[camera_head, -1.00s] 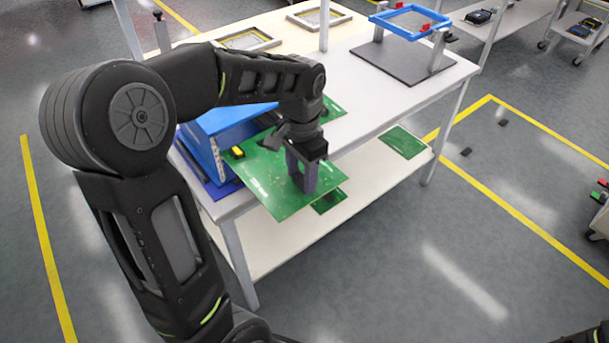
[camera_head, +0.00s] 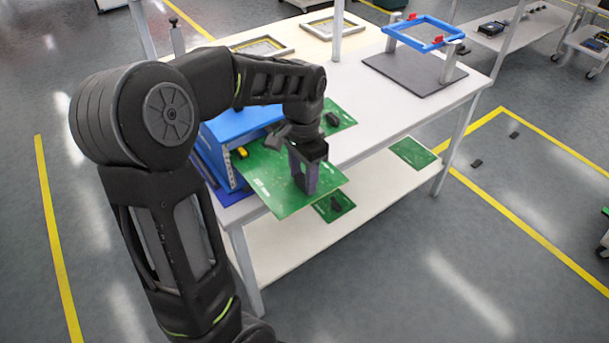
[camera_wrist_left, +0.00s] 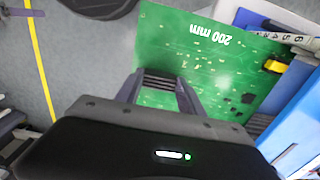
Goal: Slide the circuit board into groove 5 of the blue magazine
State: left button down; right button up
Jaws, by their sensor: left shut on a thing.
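The green circuit board (camera_head: 277,192) is held level by my left gripper (camera_head: 304,180), which is shut on its right part. In the left wrist view the board (camera_wrist_left: 205,65) carries a "200 mm" print, and the gripper's fingers (camera_wrist_left: 168,85) reach over its near edge. The blue magazine (camera_head: 240,122) stands on the table to the left of the board. The board's left end is at the magazine's open face. In the left wrist view the magazine (camera_wrist_left: 297,108) has a numbered pale strip by the board's far end. I cannot tell which groove lines up, or whether the board's edge is inside one.
A white table (camera_head: 370,125) carries the magazine, a grey plate with a blue frame (camera_head: 425,40) and flat frames at the back. Another green board (camera_head: 340,119) lies on it. Green boards (camera_head: 413,152) lie on the lower shelf. A table post (camera_head: 337,30) rises behind my arm.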

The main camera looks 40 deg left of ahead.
aim_at(276, 158)
pick_arm(q)
jog(key=shift+w+a, duration=0.2)
jog(key=shift+a, duration=0.45)
jog(key=shift+w+a, duration=0.2)
jog(key=shift+a, duration=0.45)
jog(key=shift+p, duration=0.3)
jog(key=shift+w+a+p, duration=0.2)
jog(key=shift+w+a, duration=0.05)
jog(key=shift+a, duration=0.5)
jog(key=shift+w+a+p, duration=0.15)
jog(key=shift+w+a, duration=0.05)
jog(key=shift+a, duration=0.5)
jog(key=shift+a, duration=0.1)
jog(key=shift+w+a+p, duration=0.25)
jog(key=shift+a, duration=0.5)
jog(key=shift+w+a+p, duration=0.2)
jog(key=shift+a, duration=0.5)
jog(key=shift+w+a+p, duration=0.2)
jog(key=shift+a+p, duration=0.05)
jog(key=shift+a, duration=0.45)
jog(key=shift+w+a+p, duration=0.2)
jog(key=shift+a, duration=0.55)
jog(key=shift+f, duration=0.15)
